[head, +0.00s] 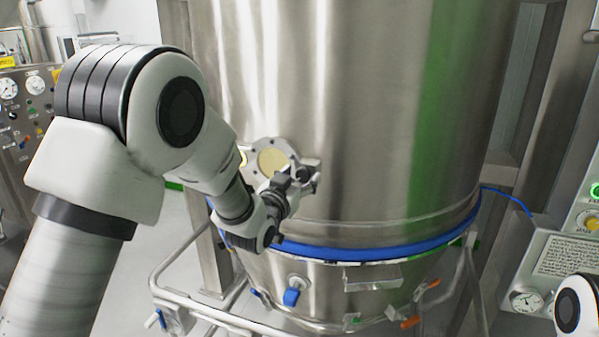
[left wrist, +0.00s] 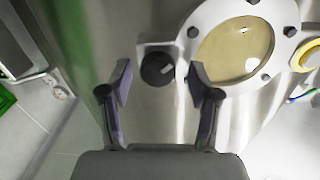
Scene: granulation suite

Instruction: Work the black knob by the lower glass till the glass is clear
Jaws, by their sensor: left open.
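The lower glass (head: 272,160) is a round port in a bolted metal flange on the steel vessel. It looks cloudy yellow-beige in the head view and in the left wrist view (left wrist: 236,50). The black knob (left wrist: 158,69) sits on a small plate beside the flange, with a light pointer mark on its face. My left gripper (left wrist: 160,85) is open, its two fingers on either side of the knob with visible gaps. In the head view my left gripper (head: 303,178) largely hides the knob. My right gripper is not in view.
A blue ring (head: 350,252) circles the vessel below the glass. A blue-handled valve (head: 291,295) and a tubular frame (head: 190,300) lie lower. A yellow ring (left wrist: 306,55) is beside the flange. A control panel (head: 560,262) stands at right.

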